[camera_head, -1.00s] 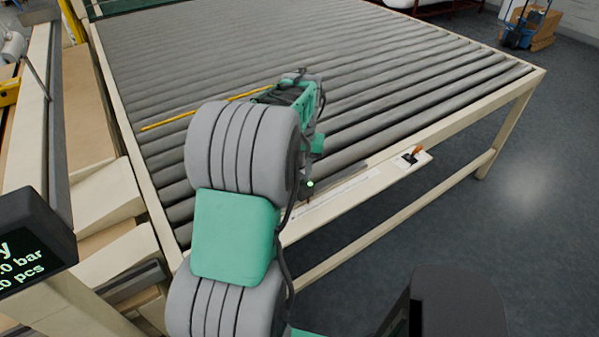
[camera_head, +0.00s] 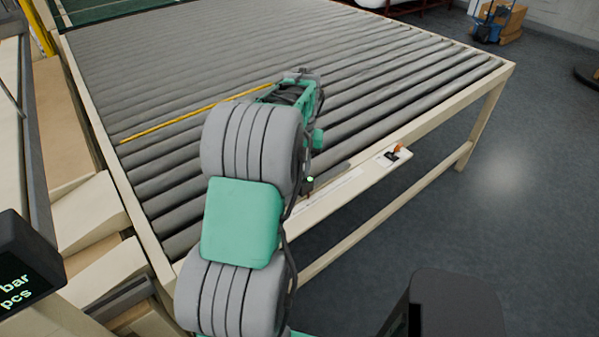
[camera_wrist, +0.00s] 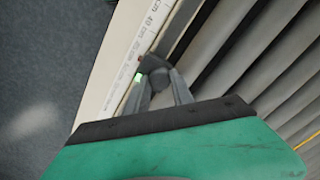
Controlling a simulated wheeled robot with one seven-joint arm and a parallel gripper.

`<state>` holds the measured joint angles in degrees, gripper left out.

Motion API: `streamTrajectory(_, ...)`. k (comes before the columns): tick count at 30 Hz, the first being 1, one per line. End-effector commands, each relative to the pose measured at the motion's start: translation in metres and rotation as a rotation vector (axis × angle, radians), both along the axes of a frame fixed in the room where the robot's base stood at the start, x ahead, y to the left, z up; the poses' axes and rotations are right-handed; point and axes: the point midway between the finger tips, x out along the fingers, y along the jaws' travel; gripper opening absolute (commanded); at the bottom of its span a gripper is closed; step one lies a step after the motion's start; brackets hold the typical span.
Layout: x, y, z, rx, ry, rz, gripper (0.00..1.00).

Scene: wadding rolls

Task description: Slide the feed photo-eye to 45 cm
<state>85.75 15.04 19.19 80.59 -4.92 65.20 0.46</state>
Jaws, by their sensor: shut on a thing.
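The feed photo-eye (camera_wrist: 152,66) is a small dark grey block with a lit green lamp, on the cream side rail of the roller table. In the head view it is a small dark piece with a green dot (camera_head: 309,181) beside my arm. My gripper (camera_wrist: 160,88) is shut on it, one finger on each side. A white printed scale (camera_wrist: 133,58) runs along the rail beside it. The figure 40 seems to show near the top of the wrist view; the exact reading at the photo-eye cannot be told. My arm hides part of the rail in the head view.
Grey rollers (camera_head: 390,65) fill the table, with a yellow strip (camera_head: 190,115) lying across them. A small plate with an orange-handled lever (camera_head: 394,153) sits further along the rail. A display (camera_head: 25,270) stands at lower left.

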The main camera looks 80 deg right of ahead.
Motion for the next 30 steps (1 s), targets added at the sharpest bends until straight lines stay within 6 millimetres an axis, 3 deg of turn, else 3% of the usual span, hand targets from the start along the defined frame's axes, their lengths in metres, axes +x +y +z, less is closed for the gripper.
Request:
streamTrajectory(6,0.001,0.000,0.001,-0.001,0.000,0.004,0.00)
streamTrajectory(7,0.001,0.000,0.001,-0.001,0.000,0.004,0.29)
streamTrajectory(15,-0.001,0.000,0.000,0.000,0.000,0.001,0.50)
streamTrajectory(23,-0.001,0.000,0.002,0.000,0.000,-0.001,0.50)
streamTrajectory(26,-0.001,-0.001,0.012,-0.004,-0.001,0.000,0.50)
streamTrajectory(30,-0.003,-0.001,0.041,-0.005,-0.001,-0.001,0.50)
